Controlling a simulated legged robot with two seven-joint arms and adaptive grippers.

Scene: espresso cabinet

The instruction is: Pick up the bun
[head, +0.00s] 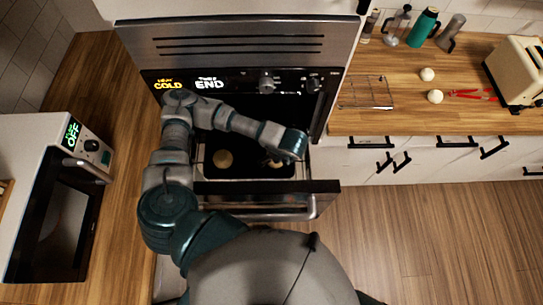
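A pale round bun (223,158) lies on the dark tray (247,170) in the open oven, at the left. A second pale shape, which looks like another bun, partly shows at the right of the tray, beside and under my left gripper (276,162). My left arm comes in from the left and bends across the oven opening, with its wrist above the tray's right part. The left fingers are small and mostly hidden by the wrist. I cannot tell if they are open or touch the second shape. My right gripper is not in view.
The pulled-down oven door (265,187) and its handle stand before my body. Two whitish balls (427,74) (435,96) lie on the right counter near a wire rack (367,92), red tongs-like item (468,94) and toaster (518,70). A microwave (62,205) stands left.

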